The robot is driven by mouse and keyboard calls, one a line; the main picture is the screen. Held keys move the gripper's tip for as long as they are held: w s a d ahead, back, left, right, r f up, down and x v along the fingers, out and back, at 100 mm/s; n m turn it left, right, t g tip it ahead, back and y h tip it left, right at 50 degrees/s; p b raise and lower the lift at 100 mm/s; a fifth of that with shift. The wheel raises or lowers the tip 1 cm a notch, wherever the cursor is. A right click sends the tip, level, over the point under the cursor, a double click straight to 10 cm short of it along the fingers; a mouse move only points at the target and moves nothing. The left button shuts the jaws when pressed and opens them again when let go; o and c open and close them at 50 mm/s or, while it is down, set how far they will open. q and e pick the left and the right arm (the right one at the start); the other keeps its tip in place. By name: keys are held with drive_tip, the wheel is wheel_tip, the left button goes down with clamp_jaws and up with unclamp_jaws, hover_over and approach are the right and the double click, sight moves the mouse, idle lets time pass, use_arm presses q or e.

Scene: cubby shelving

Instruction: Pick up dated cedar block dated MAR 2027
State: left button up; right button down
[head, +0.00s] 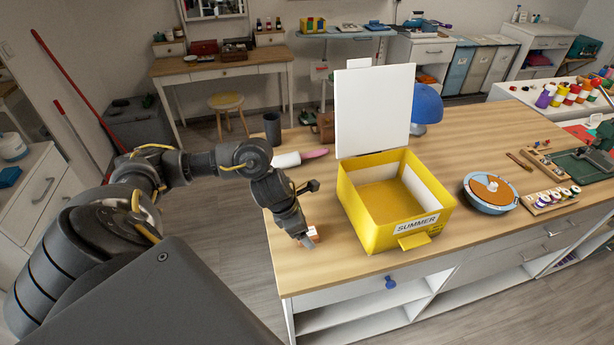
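A small block (314,235), pale with an orange-brown part, is on the wooden counter left of the yellow box. It is too small to read any date on it. My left gripper (306,239) points down at the counter with its tips right at this block, partly covering it. Whether the fingers are closed on the block or only around it cannot be made out. My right gripper is not in view.
An open yellow box (365,225) labelled SUMMER, its white lid (374,110) raised, stands right of the gripper. A round blue-rimmed turntable (490,193) and a spool rack (551,199) are further right. A dark cup (272,128) and a pink-and-white item (300,157) lie behind.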

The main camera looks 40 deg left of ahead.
use_arm(q)
drive_tip(key=shift+w+d+f, duration=0.1)
drive_tip(key=shift+f, duration=0.45)
drive_tip(key=c, duration=1.1)
drive_tip(key=shift+o, duration=0.2)
drive_tip(key=shift+r, duration=0.15)
